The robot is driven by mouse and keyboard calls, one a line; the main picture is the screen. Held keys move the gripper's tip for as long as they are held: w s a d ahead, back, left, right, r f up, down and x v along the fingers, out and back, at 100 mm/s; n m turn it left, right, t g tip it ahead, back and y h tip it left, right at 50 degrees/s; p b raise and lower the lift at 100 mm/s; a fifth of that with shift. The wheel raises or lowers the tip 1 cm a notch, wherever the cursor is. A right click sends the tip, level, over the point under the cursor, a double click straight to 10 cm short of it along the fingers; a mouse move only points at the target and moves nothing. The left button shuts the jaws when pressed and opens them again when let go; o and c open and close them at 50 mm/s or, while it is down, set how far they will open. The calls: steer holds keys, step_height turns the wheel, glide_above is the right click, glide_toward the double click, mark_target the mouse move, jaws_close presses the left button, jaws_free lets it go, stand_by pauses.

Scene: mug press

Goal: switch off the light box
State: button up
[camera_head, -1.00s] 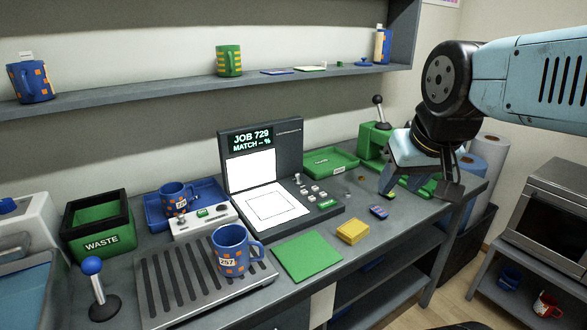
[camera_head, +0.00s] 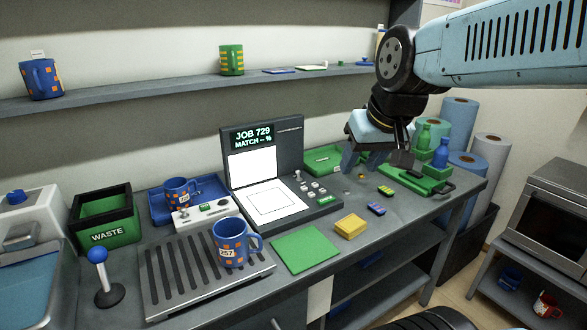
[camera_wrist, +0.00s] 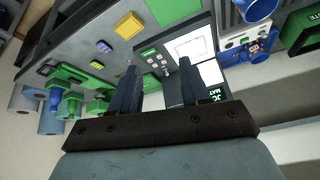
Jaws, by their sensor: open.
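The light box is a dark console with a lit white panel (camera_head: 268,204) and an upright screen (camera_head: 252,137) reading "JOB 729 MATCH -- %". Small buttons and a knob (camera_head: 298,176) sit on its right side, with a green button at the front right. My gripper (camera_head: 364,165) hangs above the bench to the right of the light box, apart from it, with nothing between its fingers. In the wrist view my gripper (camera_wrist: 158,85) shows two spread fingers, with the lit panel (camera_wrist: 190,45) beyond the right finger.
A blue mug (camera_head: 232,243) stands on the slatted tray (camera_head: 165,290).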

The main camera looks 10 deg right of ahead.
steer(key=w+y, duration=0.1)
steer(key=w, duration=0.7)
steer(key=h, duration=0.2)
glide_above(298, 171)
steer(key=s, duration=0.5)
step_height(298, 171, down, 12)
steer(key=shift+n+g, duration=0.4)
steer(key=x, duration=1.3)
steer(key=shift+a+f, duration=0.15)
steer(key=shift+f, duration=0.1)
steer(key=shift+c, duration=0.2)
jaws_close()
